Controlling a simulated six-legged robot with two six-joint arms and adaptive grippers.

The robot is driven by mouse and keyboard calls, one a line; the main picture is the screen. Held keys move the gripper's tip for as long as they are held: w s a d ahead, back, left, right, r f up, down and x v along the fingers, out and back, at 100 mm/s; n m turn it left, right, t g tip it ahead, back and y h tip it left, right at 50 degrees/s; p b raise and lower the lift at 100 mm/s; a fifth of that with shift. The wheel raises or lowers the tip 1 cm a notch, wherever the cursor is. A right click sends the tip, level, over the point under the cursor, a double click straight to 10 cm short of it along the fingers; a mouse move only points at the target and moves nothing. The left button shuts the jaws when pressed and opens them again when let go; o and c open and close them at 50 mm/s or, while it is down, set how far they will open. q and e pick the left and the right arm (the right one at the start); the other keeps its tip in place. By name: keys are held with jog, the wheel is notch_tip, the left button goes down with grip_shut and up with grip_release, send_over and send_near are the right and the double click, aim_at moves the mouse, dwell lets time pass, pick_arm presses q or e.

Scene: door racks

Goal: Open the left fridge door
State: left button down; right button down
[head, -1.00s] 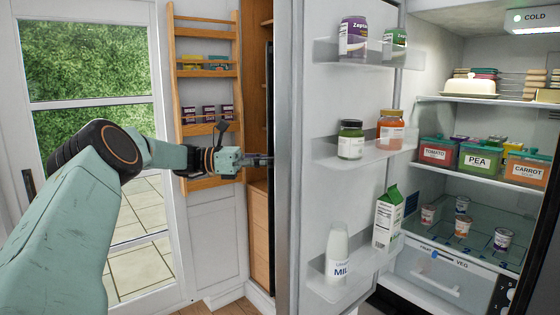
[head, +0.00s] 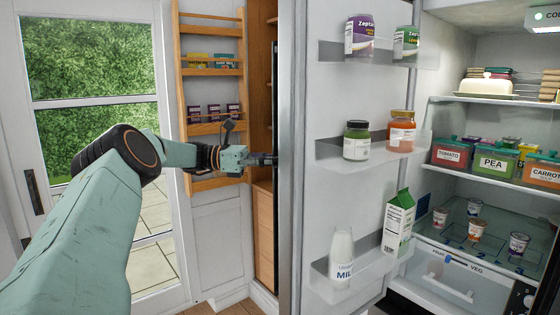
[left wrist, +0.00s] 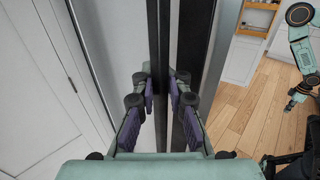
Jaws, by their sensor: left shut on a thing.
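The left fridge door (head: 312,140) stands open, swung out to the left of the lit fridge interior (head: 480,130). Its inner side faces me, with bins of jars and a milk bottle. My left gripper (head: 268,160) reaches the door's outer side at its left edge. In the left wrist view my left gripper (left wrist: 162,105) is shut around a dark vertical handle bar (left wrist: 159,50), one finger on each side. In the head view the door edge hides the handle and the fingertips.
A wooden rack (head: 212,100) and a glazed door (head: 95,100) stand left of the fridge door. Fridge shelves hold labelled tubs (head: 495,160) and small cups (head: 478,228). Wooden floor (left wrist: 245,110) is open at the right of the wrist view.

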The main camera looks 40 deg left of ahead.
pick_arm(q)
jog(key=shift+s, duration=0.1)
jog(key=c, duration=1.8)
grip_release()
jog(key=shift+d, duration=0.1)
jog(key=o, duration=0.5)
jog(key=shift+s+r, duration=0.1)
jog(key=shift+s, duration=0.15)
jog(key=shift+c, duration=0.2)
jog(key=shift+w, duration=0.2)
jog(key=v, duration=0.7)
jog(key=shift+a, duration=0.25)
jog(key=shift+s+a, duration=0.1)
jog(key=shift+s, duration=0.2)
jog(key=shift+w, duration=0.25)
